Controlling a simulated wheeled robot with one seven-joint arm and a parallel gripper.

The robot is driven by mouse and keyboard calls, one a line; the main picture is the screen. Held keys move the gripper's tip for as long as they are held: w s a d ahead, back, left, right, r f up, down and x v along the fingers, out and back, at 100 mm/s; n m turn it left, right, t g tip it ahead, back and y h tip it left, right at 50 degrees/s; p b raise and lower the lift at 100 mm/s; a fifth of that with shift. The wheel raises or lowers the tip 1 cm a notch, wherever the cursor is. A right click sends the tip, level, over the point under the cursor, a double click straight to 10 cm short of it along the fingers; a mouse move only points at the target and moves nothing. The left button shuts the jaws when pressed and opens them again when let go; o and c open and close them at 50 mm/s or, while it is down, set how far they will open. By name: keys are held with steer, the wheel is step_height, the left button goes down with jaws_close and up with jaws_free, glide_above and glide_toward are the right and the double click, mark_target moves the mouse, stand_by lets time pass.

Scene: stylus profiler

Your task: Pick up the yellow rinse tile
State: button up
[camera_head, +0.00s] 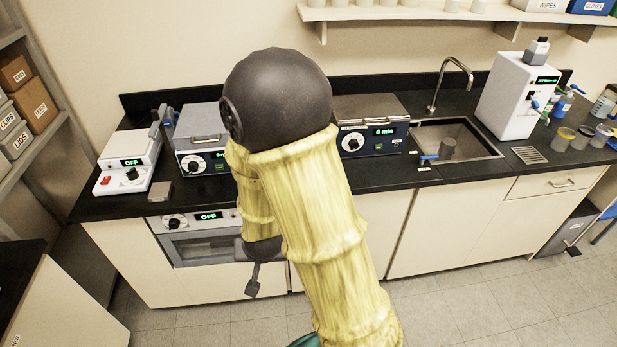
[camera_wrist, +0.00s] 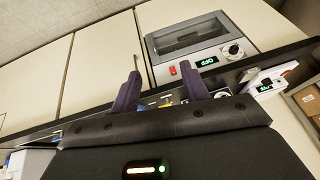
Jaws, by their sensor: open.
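My gripper (camera_wrist: 160,88) is open, with its two dark purple fingers apart and nothing held between them in the wrist view. In the head view my gripper (camera_head: 253,283) hangs low in front of the counter, beside the oven and below the worktop; only part of it shows. I cannot make out the yellow rinse tile for certain in either view. A small yellow patch (camera_wrist: 166,105) shows between the finger bases in the wrist view, too small to identify. My arm hides the middle of the worktop in the head view.
The black worktop (camera_head: 385,178) carries a white unit (camera_head: 128,165) at left, hotplate-like boxes, a sink (camera_head: 465,140), a tall white dispenser (camera_head: 512,95) and several cups at right. An oven (camera_head: 205,245) is built in below. Shelves with boxes stand at far left.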

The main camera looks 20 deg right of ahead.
steer(key=s+d+r+n+g, duration=0.2)
steer(key=s+d+r, duration=0.3)
steer(key=s+r, duration=0.3)
steer(key=shift+d+r+n+g, duration=0.3)
steer(key=shift+r+n, duration=0.55)
steer(key=shift+n, duration=0.05)
steer(key=shift+w, duration=0.1)
steer(key=shift+c, duration=1)
steer(key=shift+w, duration=0.1)
